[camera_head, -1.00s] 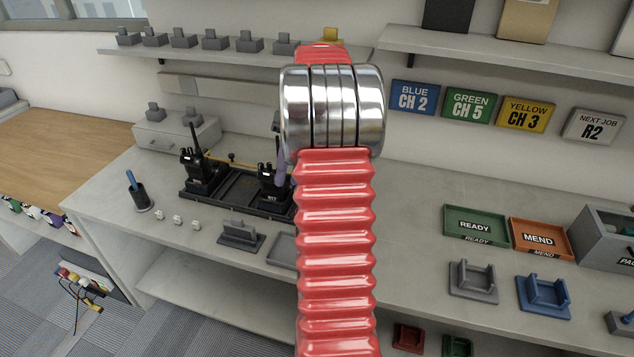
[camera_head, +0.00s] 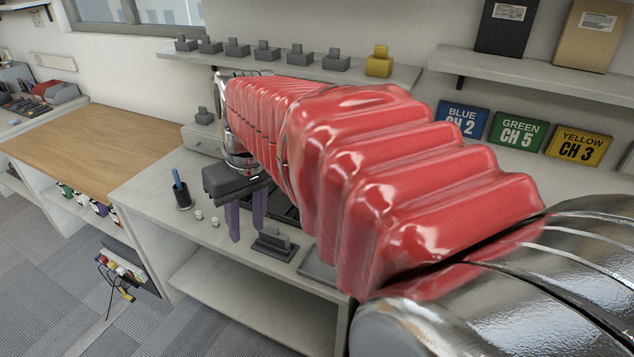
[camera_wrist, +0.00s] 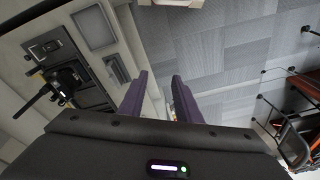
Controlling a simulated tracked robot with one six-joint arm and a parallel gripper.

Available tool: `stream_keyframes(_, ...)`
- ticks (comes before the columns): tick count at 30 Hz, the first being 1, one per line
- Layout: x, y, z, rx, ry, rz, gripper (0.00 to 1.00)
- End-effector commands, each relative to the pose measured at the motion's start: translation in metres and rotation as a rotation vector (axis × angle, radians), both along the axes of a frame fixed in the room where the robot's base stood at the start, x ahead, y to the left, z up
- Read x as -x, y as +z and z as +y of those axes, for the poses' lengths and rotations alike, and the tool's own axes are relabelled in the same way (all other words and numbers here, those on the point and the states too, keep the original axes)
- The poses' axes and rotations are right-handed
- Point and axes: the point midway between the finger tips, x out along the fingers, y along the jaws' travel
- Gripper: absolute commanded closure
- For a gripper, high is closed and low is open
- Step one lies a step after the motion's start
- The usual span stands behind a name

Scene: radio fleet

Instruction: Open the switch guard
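I cannot pick out a switch guard in either current view. My gripper (camera_head: 246,215) hangs over the front part of the grey bench in the head view, with its two purple fingers pointing down and apart. In the wrist view my gripper (camera_wrist: 159,92) shows the same two fingers with an empty gap between them. Past the fingers are the bench edge and the grey carpet. My red arm hides much of the bench in the head view.
A black radio (camera_wrist: 66,82) shows in the wrist view. A wooden-topped bench (camera_head: 85,140) lies left.

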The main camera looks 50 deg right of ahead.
Motion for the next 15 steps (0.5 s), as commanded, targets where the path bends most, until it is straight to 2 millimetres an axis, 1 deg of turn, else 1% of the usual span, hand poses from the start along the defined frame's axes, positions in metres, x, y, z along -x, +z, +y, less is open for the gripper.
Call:
stream_keyframes(1,0.006,0.001,0.012,0.015,0.012,-0.023,0.69)
stream_keyframes(6,0.024,-0.002,0.044,0.048,0.03,-0.096,0.69)
stream_keyframes(15,0.059,-0.014,0.09,0.079,0.07,-0.238,0.69)
